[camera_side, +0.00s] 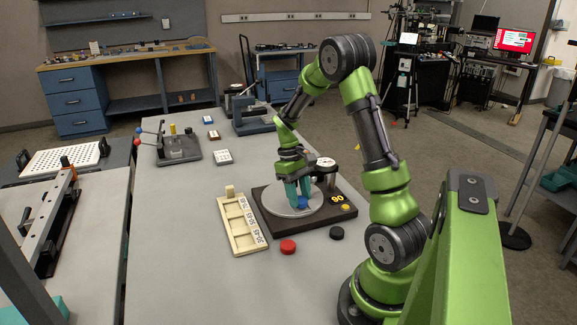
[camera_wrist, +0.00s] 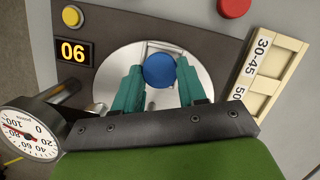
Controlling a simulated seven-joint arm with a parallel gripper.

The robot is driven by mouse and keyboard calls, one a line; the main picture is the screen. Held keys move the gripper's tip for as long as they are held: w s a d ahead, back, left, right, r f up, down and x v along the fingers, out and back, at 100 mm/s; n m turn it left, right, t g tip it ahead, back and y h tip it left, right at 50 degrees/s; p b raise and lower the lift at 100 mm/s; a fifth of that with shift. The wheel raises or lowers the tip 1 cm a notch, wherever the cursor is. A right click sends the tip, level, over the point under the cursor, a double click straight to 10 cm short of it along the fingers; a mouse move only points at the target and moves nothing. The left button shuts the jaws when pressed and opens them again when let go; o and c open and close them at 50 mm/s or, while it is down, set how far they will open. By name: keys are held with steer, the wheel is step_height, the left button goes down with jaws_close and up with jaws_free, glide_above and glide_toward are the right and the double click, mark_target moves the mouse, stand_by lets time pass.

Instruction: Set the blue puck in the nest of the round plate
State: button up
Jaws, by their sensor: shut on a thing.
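The blue puck (camera_wrist: 159,70) is between the teal fingers of my gripper (camera_wrist: 159,75) in the wrist view. In the side view the puck (camera_side: 303,202) shows low between the fingertips of my gripper (camera_side: 298,200), over the round plate. The round plate (camera_side: 277,204) is a silver disc on a dark base (camera_side: 268,221); it also shows in the wrist view (camera_wrist: 112,75). My gripper is shut on the puck.
A dial gauge (camera_wrist: 28,130) stands beside the plate. The base has a display (camera_wrist: 72,52) and a yellow button (camera_wrist: 72,16). A cream tray (camera_side: 240,225) with labelled compartments lies to the left. A red puck (camera_side: 288,247) and a black puck (camera_side: 337,233) lie in front.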

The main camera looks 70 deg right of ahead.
mark_target(300, 198)
steer(key=shift+f, duration=0.45)
stand_by(0.6)
steer(key=o, duration=1.5)
steer(key=shift+v, duration=2.55)
steer(key=v, duration=1.7)
